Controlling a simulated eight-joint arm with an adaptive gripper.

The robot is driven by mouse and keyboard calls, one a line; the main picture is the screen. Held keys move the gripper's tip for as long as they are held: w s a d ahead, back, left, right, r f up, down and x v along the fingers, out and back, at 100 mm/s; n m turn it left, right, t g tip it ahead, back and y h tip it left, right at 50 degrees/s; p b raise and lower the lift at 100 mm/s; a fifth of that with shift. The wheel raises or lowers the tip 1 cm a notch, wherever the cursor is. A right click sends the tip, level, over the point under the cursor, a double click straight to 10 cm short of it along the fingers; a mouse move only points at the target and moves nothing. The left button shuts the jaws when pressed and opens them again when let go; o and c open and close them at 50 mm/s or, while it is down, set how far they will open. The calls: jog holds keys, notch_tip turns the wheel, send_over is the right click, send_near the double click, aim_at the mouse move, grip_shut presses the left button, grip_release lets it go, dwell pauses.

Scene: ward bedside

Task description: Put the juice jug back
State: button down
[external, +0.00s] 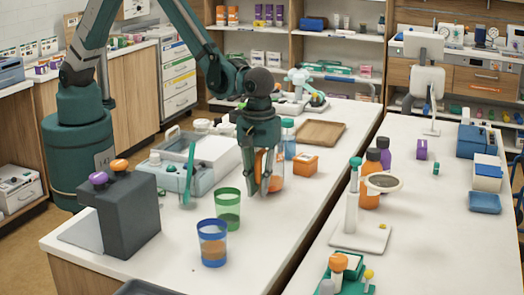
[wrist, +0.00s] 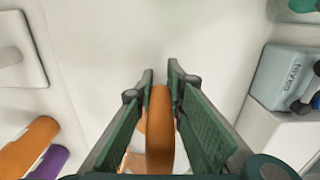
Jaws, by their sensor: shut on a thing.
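The juice jug (external: 277,172) looks clear with an orange part and stands upright on or just above the white table; I cannot tell whether it touches. My gripper (external: 260,188) points down and is shut on it, with the fingers hiding part of the jug. In the wrist view an orange strip of the jug (wrist: 160,130), likely its handle, sits between the fingers of my gripper (wrist: 161,82).
A green cup (external: 228,210) and a blue-banded cup (external: 212,243) stand in front. An orange box (external: 298,164) and blue bottle (external: 289,147) stand close behind. A wooden tray (external: 321,132) lies farther back. A grey-white caddy (external: 205,181) is left. Table front right is clear.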

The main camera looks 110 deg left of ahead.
aim_at(259, 152)
jog(key=shift+f, duration=0.45)
jog(key=shift+f, duration=0.2)
jog(key=c, duration=2.4)
grip_release()
jog(key=shift+r, duration=0.15)
notch_tip(259, 152, up, 12)
jog(key=shift+r, duration=0.1)
jog(key=shift+r, duration=0.1)
